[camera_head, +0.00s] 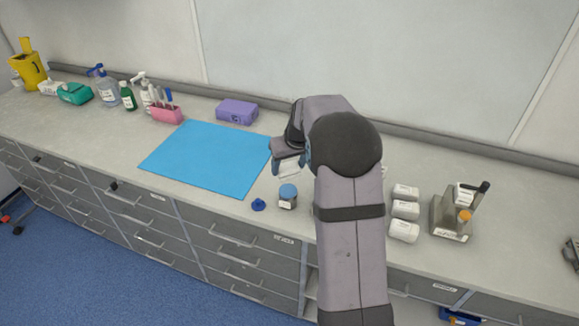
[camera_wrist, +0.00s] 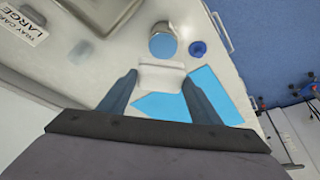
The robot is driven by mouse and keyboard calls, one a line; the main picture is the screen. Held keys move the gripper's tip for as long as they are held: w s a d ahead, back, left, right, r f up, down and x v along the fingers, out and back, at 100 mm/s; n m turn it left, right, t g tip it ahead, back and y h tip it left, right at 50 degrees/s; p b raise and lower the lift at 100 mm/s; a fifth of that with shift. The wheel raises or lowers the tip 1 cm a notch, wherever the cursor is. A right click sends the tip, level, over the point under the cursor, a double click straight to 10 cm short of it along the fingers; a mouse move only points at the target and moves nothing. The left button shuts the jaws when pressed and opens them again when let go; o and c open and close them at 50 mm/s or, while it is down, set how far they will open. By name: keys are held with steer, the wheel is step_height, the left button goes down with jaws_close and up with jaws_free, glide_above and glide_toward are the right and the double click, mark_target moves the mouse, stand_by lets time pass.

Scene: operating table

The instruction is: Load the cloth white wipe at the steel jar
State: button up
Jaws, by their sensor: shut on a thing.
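My gripper (camera_head: 287,165) is shut on the white cloth wipe (camera_wrist: 161,76), which spans between its fingers in the wrist view. The wipe also shows below the gripper in the head view (camera_head: 288,168). The steel jar (camera_head: 288,200) stands upright on the counter, just in front of the gripper, with a round blue top. The jar (camera_wrist: 163,42) shows just beyond the wipe in the wrist view. I cannot tell whether its blue top is a cover or the inside. A small blue knobbed lid (camera_head: 258,204) lies on the counter left of the jar (camera_wrist: 198,48).
A blue mat (camera_head: 205,157) lies left of the gripper, with a purple box (camera_head: 237,111) behind it. White packs (camera_head: 404,210) and a metal stand (camera_head: 450,218) are right of my arm. Bottles and a pink holder (camera_head: 166,115) stand at the back left. The counter's front edge is close to the jar.

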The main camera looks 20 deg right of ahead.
mark_target(290, 178)
steer(key=shift+f, duration=0.15)
steer(key=shift+f+b, duration=2.2)
steer(key=shift+f, duration=0.65)
steer(key=shift+f+b, duration=0.4)
steer(key=shift+f, duration=0.2)
stand_by(0.6)
steer(key=shift+r, duration=0.1)
steer(key=shift+r+p, duration=2.55)
steer(key=shift+r, duration=0.95)
